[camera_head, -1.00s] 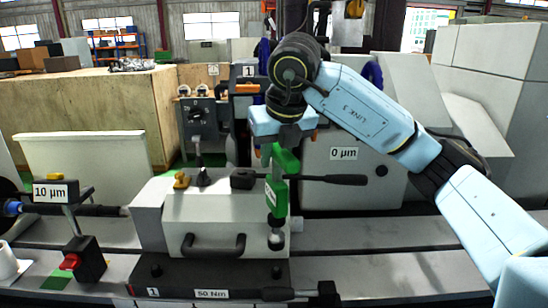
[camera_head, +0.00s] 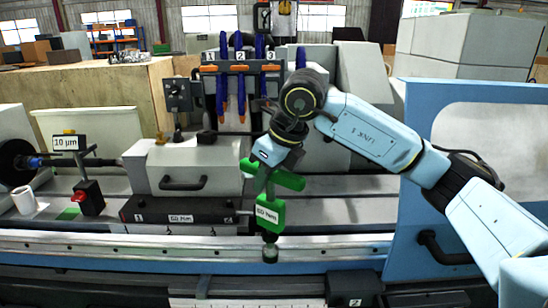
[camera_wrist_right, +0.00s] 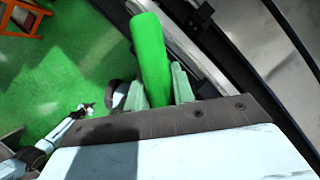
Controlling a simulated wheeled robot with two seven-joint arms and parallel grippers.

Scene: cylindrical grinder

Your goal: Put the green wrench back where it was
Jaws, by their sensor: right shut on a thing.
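The green wrench (camera_head: 269,213) hangs nearly upright from my right gripper (camera_head: 266,165) in the head view, with a "60 Nm" label on it and its round metal end down. The right gripper is shut on its green upper part. The right wrist view also shows the green wrench (camera_wrist_right: 151,62) between the two pale fingers (camera_wrist_right: 157,85). In the head view its lower end appears in front of the machine's long rail, clear of other things as far as I can tell. My left gripper is not in view.
A grey block (camera_head: 182,167) with a handle and a dark labelled bar (camera_head: 180,212) are left of the wrench. A blue panel (camera_head: 420,225) stands at right, near my arm.

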